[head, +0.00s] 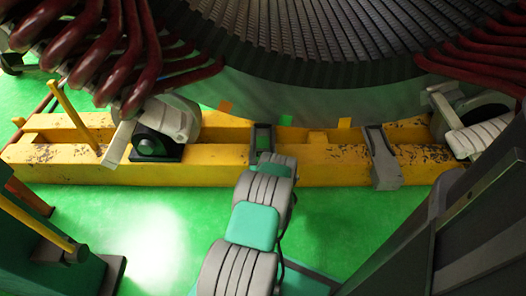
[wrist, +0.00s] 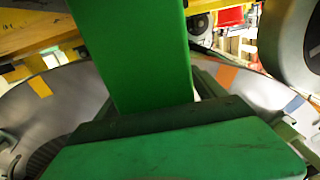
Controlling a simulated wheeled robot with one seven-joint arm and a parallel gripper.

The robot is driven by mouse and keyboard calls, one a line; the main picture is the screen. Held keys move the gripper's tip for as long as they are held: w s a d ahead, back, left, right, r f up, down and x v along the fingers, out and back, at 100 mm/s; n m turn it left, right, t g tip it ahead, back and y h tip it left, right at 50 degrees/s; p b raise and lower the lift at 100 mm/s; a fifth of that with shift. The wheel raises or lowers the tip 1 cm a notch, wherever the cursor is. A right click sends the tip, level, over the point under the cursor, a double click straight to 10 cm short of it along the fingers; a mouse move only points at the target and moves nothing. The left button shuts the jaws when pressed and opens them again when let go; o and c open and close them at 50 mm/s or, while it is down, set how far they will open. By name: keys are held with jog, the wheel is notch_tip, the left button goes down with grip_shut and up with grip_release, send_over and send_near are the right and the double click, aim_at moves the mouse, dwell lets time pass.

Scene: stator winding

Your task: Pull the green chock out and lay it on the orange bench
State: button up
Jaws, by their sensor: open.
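In the wrist view a plain green upright bar, which looks like the green chock (wrist: 135,55), fills the upper middle, close to the camera. A wide green block with a dark upper face lies across the bottom; I cannot tell whether it is joined to the bar. In the head view my arm reaches the middle of the yellow beam, and my gripper (head: 266,156) is at a grey and dark fitting there with a little green showing. My gripper is open; its fingers are mostly hidden. I cannot make out the orange bench for certain.
The yellow beam (head: 215,172) runs under the large grey stator (head: 300,95). A grey wedge (head: 385,172) sits across the beam to the right. Dark red coils (head: 120,70) hang at upper left. The green floor (head: 150,220) is clear in front; green and orange equipment stands at lower left.

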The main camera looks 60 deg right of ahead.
jog(key=shift+a, duration=0.1)
jog(key=p+v, duration=0.3)
jog(key=v, duration=0.3)
jog(key=shift+s+a+r, duration=0.1)
jog(key=shift+s+a, duration=0.35)
jog(key=shift+a, duration=0.25)
jog(key=shift+c, duration=0.4)
